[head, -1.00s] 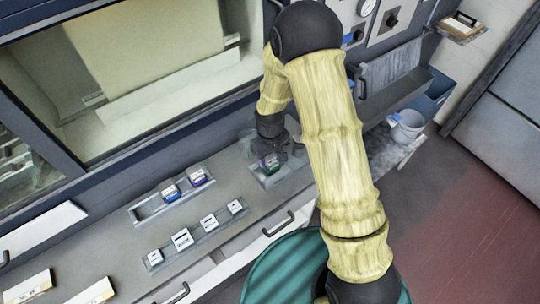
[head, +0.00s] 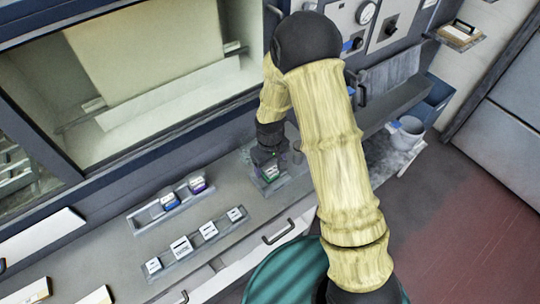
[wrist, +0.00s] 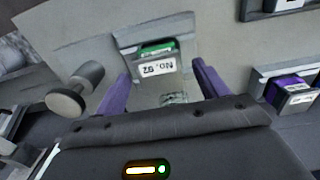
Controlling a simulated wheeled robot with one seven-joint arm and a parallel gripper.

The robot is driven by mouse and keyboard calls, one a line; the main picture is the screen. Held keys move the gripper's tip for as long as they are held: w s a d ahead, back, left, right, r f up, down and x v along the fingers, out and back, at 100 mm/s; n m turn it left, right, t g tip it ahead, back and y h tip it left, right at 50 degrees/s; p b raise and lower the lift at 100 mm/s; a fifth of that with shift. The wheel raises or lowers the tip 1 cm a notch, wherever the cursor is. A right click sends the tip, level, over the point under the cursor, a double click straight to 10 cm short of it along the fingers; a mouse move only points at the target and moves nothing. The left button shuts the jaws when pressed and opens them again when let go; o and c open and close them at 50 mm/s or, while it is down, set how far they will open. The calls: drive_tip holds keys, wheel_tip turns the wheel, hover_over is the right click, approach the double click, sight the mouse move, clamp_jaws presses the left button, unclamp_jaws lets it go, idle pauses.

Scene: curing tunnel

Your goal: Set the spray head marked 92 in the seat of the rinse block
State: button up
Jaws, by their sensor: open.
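The spray head marked 92 (wrist: 157,66) has a green top and a white label that reads "No. 92" upside down in the wrist view. It sits in a recess of the grey rinse block (wrist: 128,42). How deep the head sits cannot be told.
A grey cylindrical knob (wrist: 75,90) stands beside the block. Left of it in the head view, two trays (head: 139,222) (head: 180,258) hold several other heads. In the wrist view a purple head (wrist: 290,92) sits in a tray at right. Bare counter lies between.

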wheel_tip(320, 180, up, 17)
drive_tip(key=b, duration=0.3)
drive_tip(key=shift+r, duration=0.2)
idle(0.4)
drive_tip(key=s+d+f+m+t, duration=0.1)
drive_tip(key=s+d+m, duration=0.5)
drive_tip(key=s+d, duration=0.6)
drive_tip(key=shift+s+d+f+m+t, duration=0.3)
drive_tip(key=shift+d+m+t, duration=0.1)
drive_tip(key=shift+d+t, duration=0.4)
